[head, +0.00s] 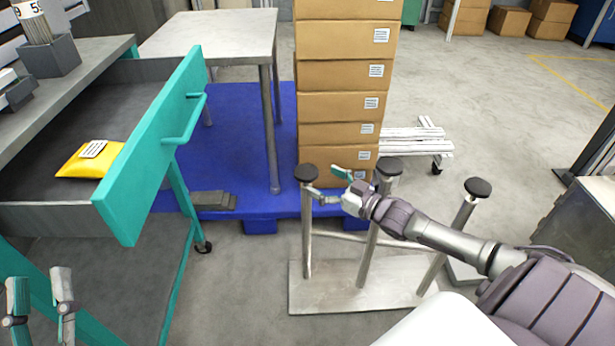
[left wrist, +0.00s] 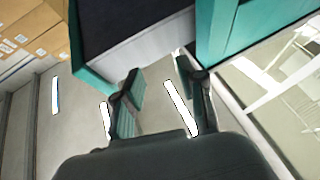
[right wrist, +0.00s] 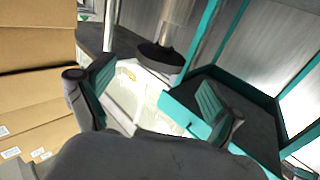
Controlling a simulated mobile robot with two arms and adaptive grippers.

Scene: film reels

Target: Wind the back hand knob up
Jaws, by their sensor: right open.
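Three metal posts topped with dark round knobs stand on a pale metal base plate (head: 350,300). The knobs are a left one (head: 306,173), a middle one (head: 389,166) and a right one (head: 478,187). Which one is the back knob I cannot tell for sure. My right gripper (head: 329,184) is open beside the left knob, its fingers pointing towards it. In the right wrist view a dark knob (right wrist: 160,57) on its post shows ahead, between the spread fingers, apparently not gripped. My left gripper (head: 38,292) is open and empty at the lower left, away from the knobs.
An open teal-fronted drawer (head: 150,150) holds a yellow packet (head: 88,160) at the left. A stack of cardboard boxes (head: 345,75) stands on a blue pallet (head: 225,130) behind the posts. A metal table (head: 215,32) is behind the drawer.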

